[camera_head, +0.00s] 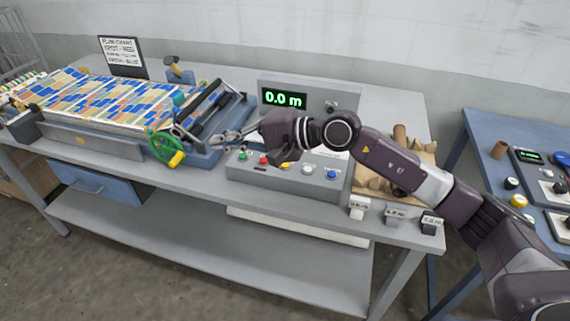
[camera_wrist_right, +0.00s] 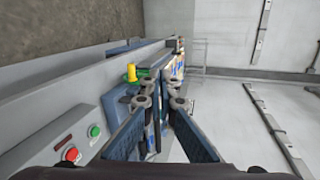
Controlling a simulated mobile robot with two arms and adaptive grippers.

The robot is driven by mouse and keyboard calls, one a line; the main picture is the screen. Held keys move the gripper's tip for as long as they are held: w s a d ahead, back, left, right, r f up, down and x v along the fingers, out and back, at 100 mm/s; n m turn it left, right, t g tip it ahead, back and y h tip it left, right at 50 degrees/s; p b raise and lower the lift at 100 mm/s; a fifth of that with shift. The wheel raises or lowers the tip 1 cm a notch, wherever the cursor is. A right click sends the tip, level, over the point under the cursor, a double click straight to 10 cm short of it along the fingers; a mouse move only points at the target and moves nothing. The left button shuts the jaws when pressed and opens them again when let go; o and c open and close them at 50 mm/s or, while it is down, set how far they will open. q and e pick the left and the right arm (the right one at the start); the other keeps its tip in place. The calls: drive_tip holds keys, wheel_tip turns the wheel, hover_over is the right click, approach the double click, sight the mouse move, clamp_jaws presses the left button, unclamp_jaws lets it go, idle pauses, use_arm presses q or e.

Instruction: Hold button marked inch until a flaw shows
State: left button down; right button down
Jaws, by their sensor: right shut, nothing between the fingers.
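The grey control box (camera_head: 250,181) carries a row of buttons: green (camera_head: 243,155), red (camera_head: 263,160), yellow (camera_head: 286,166), white (camera_head: 308,169) and blue (camera_head: 331,174). Their labels are too small to read. A display (camera_head: 283,99) behind it reads 0.0 m. The press (camera_head: 210,152) with patterned cloth (camera_head: 110,98) stands left of the box. My right gripper (camera_head: 222,137) is shut and empty, pointing left above the gap between box and press, touching no button. In the right wrist view its fingers (camera_wrist_right: 163,95) show beside the green button (camera_wrist_right: 95,131) and red button (camera_wrist_right: 72,154). My left gripper is out of view.
A green handwheel with a yellow grip (camera_head: 166,147) sticks out at the press front. A flaw chart sign (camera_head: 121,57) stands behind the cloth. A brown tray (camera_head: 410,152) and several small labelled blocks (camera_head: 395,213) lie right of the box. A blue table (camera_head: 482,135) stands far right.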

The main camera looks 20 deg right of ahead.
drive_tip(key=w+d+f+n+h, duration=0.1)
drive_tip(key=w+d+n+h, duration=0.1)
drive_tip(key=d, duration=0.6)
drive_tip(key=w+d+f+n+h, duration=0.2)
drive_tip(key=d+h, duration=0.3)
drive_tip(key=d, duration=0.4)
drive_tip(key=shift+w+f+n+h, duration=0.3)
drive_tip(key=shift+w+n, duration=0.1)
drive_tip(key=shift+w, duration=0.3)
drive_tip(key=b, duration=0.4)
hover_over(288, 165)
wheel_tip(288, 165, down, 8)
drive_tip(key=shift+r, duration=0.1)
drive_tip(key=shift+w+f+b, duration=0.1)
drive_tip(key=shift+f+b, duration=0.25)
drive_tip(key=shift+f, duration=0.2)
drive_tip(key=shift+r, duration=0.1)
